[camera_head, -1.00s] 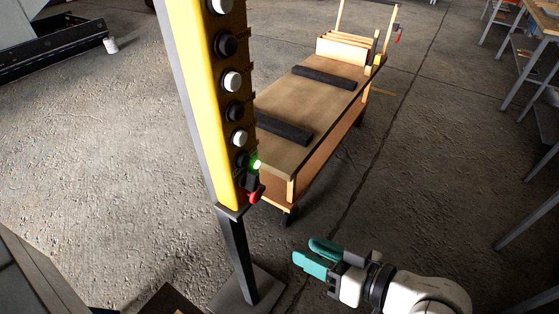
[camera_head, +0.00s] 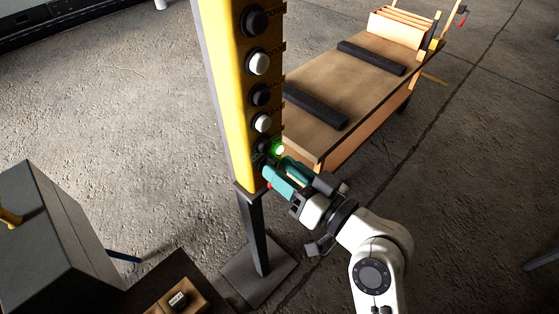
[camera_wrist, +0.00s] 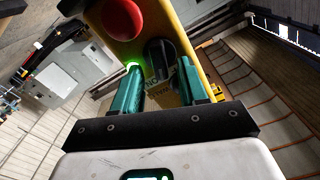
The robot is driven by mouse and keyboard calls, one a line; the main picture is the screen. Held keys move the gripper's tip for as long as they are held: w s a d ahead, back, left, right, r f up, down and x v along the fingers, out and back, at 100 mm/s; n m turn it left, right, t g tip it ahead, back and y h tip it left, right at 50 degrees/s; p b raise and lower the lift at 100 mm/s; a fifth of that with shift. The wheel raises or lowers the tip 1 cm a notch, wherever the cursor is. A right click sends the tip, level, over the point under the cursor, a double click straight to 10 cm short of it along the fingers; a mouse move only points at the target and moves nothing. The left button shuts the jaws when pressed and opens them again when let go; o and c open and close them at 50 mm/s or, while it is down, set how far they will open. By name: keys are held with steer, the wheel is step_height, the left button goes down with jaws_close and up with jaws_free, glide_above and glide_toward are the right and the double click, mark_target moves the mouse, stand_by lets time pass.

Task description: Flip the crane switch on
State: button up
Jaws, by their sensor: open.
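The yellow crane control panel (camera_head: 228,90) stands upright on a post, with black and white buttons down its face and a lit green light (camera_head: 279,150) near the bottom. In the wrist view, a black rotary switch (camera_wrist: 160,58) with lettering beside it sits on the panel (camera_wrist: 188,85), next to a large red button (camera_wrist: 122,18). My gripper (camera_head: 275,167) is at the panel's lower end, its teal fingers hiding the switch in the head view. In the wrist view, my open gripper (camera_wrist: 158,68) has a finger on each side of the switch; contact cannot be told.
A wooden cart (camera_head: 365,75) with dark bars on top stands just behind the panel. A grey box-shaped cabinet (camera_head: 50,220) is at the lower left. The post's square base plate (camera_head: 258,272) is on the floor. Open concrete floor lies to the right.

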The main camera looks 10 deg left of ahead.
steer(key=shift+x, duration=0.8)
jaws_close()
